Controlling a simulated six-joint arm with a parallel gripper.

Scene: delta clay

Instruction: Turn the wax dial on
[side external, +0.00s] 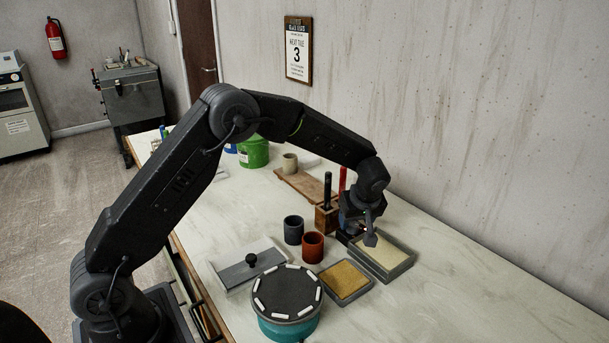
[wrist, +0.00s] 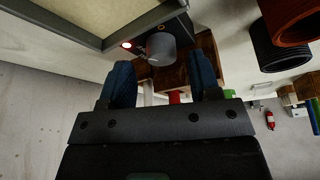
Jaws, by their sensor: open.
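The wax dial (wrist: 161,47), a grey rounded knob, shows in the wrist view on a dark housing at the end of a grey-rimmed tray (wrist: 146,24). The dial is hidden behind my gripper there.
A wooden block (side external: 326,217) holding upright dark and red tools stands close left of my gripper. A dark cup (side external: 293,230), a red-brown cup (side external: 312,247), a tan-filled tray (side external: 364,291) and a round turntable (side external: 286,290) stand nearby. The bench is clear at right.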

